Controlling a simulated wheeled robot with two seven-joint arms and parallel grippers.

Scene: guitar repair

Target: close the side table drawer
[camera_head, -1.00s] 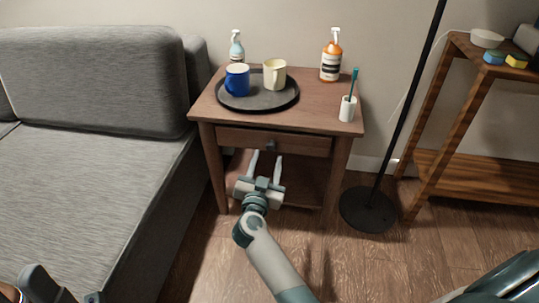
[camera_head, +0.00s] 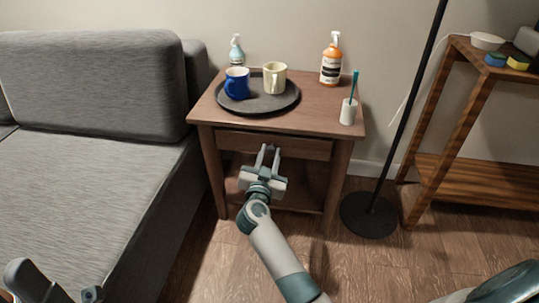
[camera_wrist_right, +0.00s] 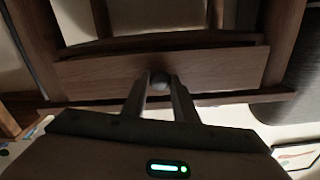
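The brown side table (camera_head: 212,112) stands beside the sofa. Its drawer front (camera_head: 312,150) shows below the tabletop and fills the middle of the wrist view (camera_wrist_right: 215,68). A dark gap runs along the drawer's edge there, and the drawer seems to stand slightly out; how far is unclear. The fingers hide the knob in the head view. Part of my left gripper (camera_head: 58,288) shows at the lower left corner, empty space around it; its finger opening is unclear.
On the tabletop are a black tray (camera_head: 262,104) with a blue mug (camera_head: 237,84) and a cream mug (camera_head: 274,78), two pump bottles (camera_head: 331,65) and a toothbrush holder (camera_head: 348,112). A grey sofa (camera_head: 90,180) is left; a lamp base (camera_head: 369,213) and wooden shelf (camera_head: 462,175) are right.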

